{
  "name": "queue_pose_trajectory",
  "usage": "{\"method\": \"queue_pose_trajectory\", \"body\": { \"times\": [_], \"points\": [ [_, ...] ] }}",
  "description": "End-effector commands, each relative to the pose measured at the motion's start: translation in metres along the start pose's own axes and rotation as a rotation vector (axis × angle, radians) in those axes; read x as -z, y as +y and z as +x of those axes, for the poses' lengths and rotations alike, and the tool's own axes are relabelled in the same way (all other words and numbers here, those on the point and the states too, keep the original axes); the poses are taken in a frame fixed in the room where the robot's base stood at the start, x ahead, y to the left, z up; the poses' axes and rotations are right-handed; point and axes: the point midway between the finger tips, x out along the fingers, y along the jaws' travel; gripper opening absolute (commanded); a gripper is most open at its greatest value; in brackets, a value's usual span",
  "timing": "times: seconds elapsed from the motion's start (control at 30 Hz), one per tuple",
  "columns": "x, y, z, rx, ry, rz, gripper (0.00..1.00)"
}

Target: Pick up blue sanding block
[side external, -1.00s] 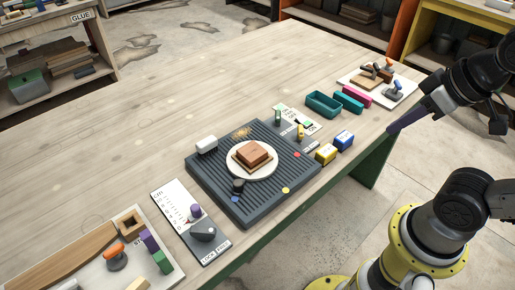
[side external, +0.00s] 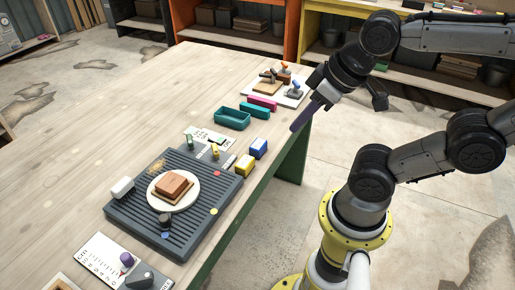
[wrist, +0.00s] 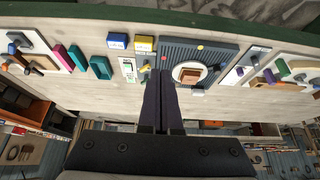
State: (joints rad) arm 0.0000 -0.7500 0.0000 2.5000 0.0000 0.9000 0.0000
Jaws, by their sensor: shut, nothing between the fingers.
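A blue block (side external: 258,148) with a pale label sits near the table's edge, beside a yellow block (side external: 245,165). Both also show in the wrist view, the blue block (wrist: 117,42) left of the yellow block (wrist: 144,44). My gripper (side external: 295,128) has long dark purple fingers, shut and empty. In the side view its tips appear to the upper right of the blue block, near the table's edge and apart from the block. In the wrist view the shut fingers (wrist: 160,72) point toward the row of things, with the blue block left of their tips.
A teal tray (side external: 232,119) and a pink block (side external: 262,104) stand behind the blue block. A white board (side external: 275,92) with small tools lies at the far end. A dark ribbed mat (side external: 190,231) holds a round plate with a brown block. The table's left part is clear.

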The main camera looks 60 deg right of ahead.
Motion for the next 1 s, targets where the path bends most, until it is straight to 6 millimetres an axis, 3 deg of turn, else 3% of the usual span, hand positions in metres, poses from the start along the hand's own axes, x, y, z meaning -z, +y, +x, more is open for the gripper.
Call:
{"method": "queue_pose_trajectory", "body": {
  "times": [0.2,0.67,1.0],
  "points": [
    [0.0,0.0,0.0,0.0,0.0,0.0,0.0],
    [0.0,0.0,0.0,0.0,0.0,0.0,0.82],
    [0.0,0.0,0.0,0.0,0.0,0.02,0.82]
  ]
}}
